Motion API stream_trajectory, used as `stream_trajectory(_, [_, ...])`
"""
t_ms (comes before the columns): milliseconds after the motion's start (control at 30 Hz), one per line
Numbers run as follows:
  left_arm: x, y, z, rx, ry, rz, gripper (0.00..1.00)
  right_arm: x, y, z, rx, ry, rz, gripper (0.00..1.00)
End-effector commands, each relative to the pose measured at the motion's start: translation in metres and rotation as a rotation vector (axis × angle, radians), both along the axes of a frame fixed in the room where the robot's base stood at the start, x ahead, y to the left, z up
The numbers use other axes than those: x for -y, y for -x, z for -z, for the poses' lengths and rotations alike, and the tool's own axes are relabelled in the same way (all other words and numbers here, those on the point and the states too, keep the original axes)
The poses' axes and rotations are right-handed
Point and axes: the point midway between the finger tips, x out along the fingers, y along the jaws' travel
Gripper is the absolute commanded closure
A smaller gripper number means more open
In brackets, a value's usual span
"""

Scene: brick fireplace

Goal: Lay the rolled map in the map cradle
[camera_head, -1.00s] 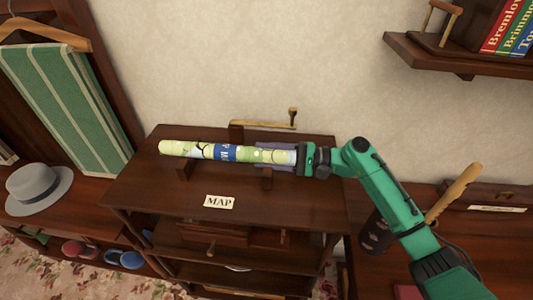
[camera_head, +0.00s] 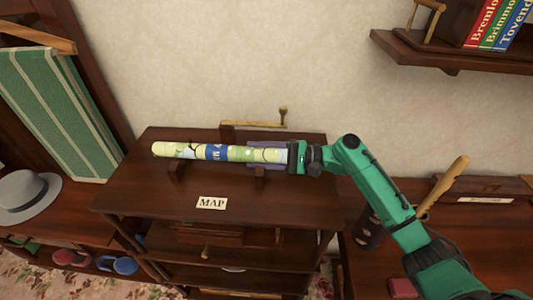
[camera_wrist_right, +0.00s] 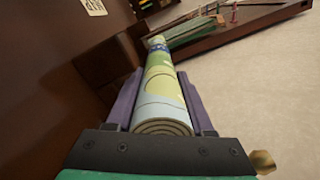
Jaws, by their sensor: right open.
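The rolled map (camera_head: 221,153) is a long pale green and yellow roll with a blue band. It lies level across the dark wooden map cradle, whose supports (camera_head: 259,171) show beneath it on the cabinet top. My right gripper (camera_head: 266,155) is open at the map's right end. In the right wrist view, its purple fingers (camera_wrist_right: 160,100) stand on either side of the map (camera_wrist_right: 163,88), with narrow gaps visible; the spiral end faces the palm. The undersides of the map at the supports are partly hidden. My left gripper is not in view.
A "MAP" label (camera_head: 212,203) lies on the cabinet top (camera_head: 135,190) in front. A tan rod with an upright peg (camera_head: 255,124) stands behind the map. A grey hat (camera_head: 28,195) is at left, a book shelf (camera_head: 440,55) at upper right.

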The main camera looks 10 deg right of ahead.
Motion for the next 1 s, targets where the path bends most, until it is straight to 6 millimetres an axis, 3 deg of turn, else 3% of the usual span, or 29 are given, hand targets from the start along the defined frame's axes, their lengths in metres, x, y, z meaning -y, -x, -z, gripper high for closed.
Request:
stream_trajectory(33, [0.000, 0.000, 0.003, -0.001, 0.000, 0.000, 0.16, 0.002, 0.004, 0.012, -0.018, 0.013, -0.007, 0.15])
stream_trajectory(133, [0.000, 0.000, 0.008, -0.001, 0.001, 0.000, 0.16, 0.014, 0.007, 0.014, -0.019, 0.015, -0.003, 0.15])
stream_trajectory(700, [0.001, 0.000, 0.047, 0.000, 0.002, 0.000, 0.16, 0.124, 0.041, 0.006, -0.005, 0.006, 0.002, 0.15])
stream_trajectory(1000, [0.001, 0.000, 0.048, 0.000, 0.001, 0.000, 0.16, 0.138, 0.046, 0.000, 0.000, 0.002, 0.001, 0.15])
